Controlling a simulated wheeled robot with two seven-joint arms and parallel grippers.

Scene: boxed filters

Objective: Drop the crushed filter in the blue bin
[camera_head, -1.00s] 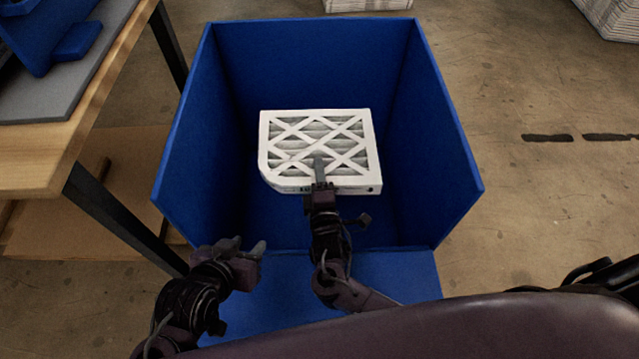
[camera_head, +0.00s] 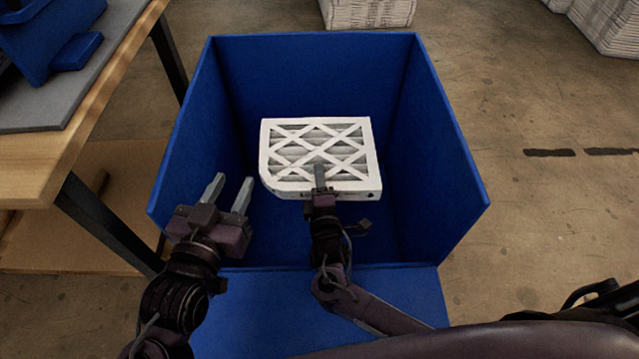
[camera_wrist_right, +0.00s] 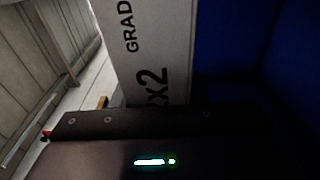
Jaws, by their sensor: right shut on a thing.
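The filter (camera_head: 318,150) is a white-framed panel with a lattice over grey pleats. Its near-left corner looks bent in. My right gripper (camera_head: 319,178) is shut on its near edge and holds it flat within the opening of the blue bin (camera_head: 450,150). In the right wrist view the filter (camera_wrist_right: 150,50) shows its white frame with black print, close to the gripper; the fingertips are hidden there. I cannot tell how high the filter is above the bin floor. My left gripper (camera_head: 228,192) is open and empty over the bin's left near side.
A wooden table (camera_head: 95,110) with a grey mat (camera_head: 75,90) and a blue object (camera_head: 50,40) stands at the left. White stacks (camera_head: 367,12) stand behind the bin and at the far right (camera_head: 610,25).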

